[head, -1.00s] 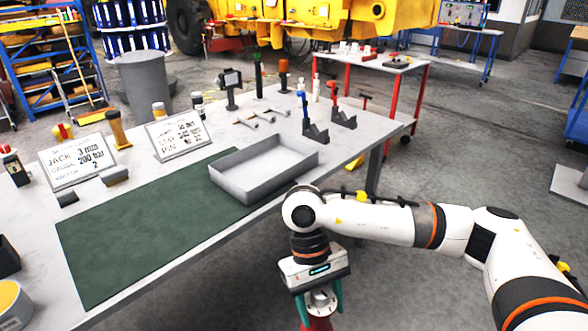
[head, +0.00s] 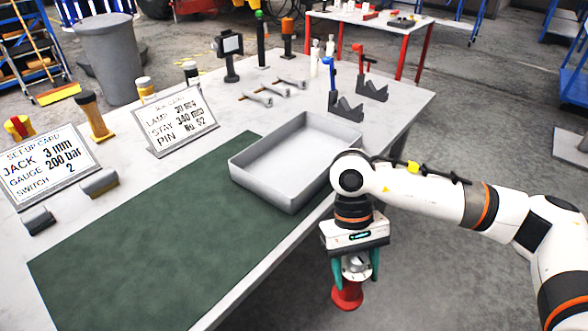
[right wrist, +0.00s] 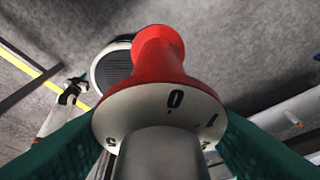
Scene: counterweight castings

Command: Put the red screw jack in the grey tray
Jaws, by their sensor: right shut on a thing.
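My right gripper (head: 349,268) is shut on the red screw jack (head: 347,296), held off the front edge of the table, over the floor. The jack's red flared base hangs down below the fingers. In the right wrist view the jack (right wrist: 160,60) shows its red body, a pale dial ring with numbers and a grey stem between the green fingers. The grey tray (head: 262,191) is on the table, empty, up and left of my right gripper, at the right end of the green mat. My left gripper is not in view.
The green mat (head: 140,245) lies bare left of the tray. Two setup cards (head: 176,122) stand behind it. Wrenches (head: 270,92) and grey blocks with blue and red handles (head: 345,106) are behind the tray. The table's front edge runs between my gripper and the mat.

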